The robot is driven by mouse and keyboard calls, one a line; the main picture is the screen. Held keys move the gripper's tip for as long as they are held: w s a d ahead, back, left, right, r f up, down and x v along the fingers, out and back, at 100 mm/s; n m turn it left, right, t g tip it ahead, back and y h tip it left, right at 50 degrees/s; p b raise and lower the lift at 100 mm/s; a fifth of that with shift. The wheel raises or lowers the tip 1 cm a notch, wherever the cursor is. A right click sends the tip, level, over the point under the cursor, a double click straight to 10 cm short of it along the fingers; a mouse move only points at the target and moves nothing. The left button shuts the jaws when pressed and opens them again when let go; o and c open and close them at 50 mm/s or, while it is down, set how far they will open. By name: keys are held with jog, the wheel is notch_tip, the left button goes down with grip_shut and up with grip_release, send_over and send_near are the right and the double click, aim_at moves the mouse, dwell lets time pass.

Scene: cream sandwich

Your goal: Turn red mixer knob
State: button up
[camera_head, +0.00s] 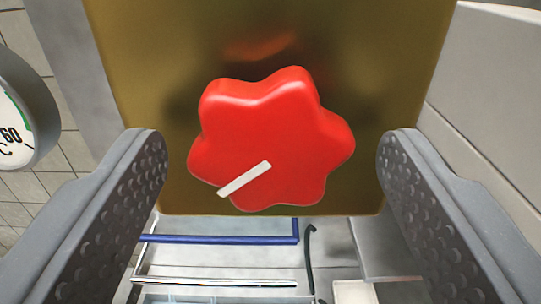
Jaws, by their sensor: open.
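The red mixer knob (300,145) has a lobed, star-like shape and sits on a gold-coloured panel (390,60) in the middle of the view. A white marker bar (244,179) on the knob points to the lower left. My gripper (272,160) is open, with one grey dimpled finger on each side of the knob. Gaps show between both fingers and the knob, so neither finger touches it. How far the fingertips are from the panel is hard to tell.
A round dial gauge (20,110) showing 60 is at the left edge. A pale grey wall or housing (490,90) stands at the right. Below the panel are a blue bar (220,239), a dark curved handle (309,260) and metal surfaces. Tiled floor shows at left.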

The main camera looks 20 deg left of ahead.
jog(key=c, duration=1)
jog(key=shift+f, duration=0.15)
jog(key=shift+r+m, duration=0.25)
jog(key=shift+m, duration=1.55)
jog(key=shift+m+p, duration=0.4)
jog(key=shift+m, duration=1.4)
jog(key=shift+a+m, duration=0.1)
jog(key=shift+m, duration=0.8)
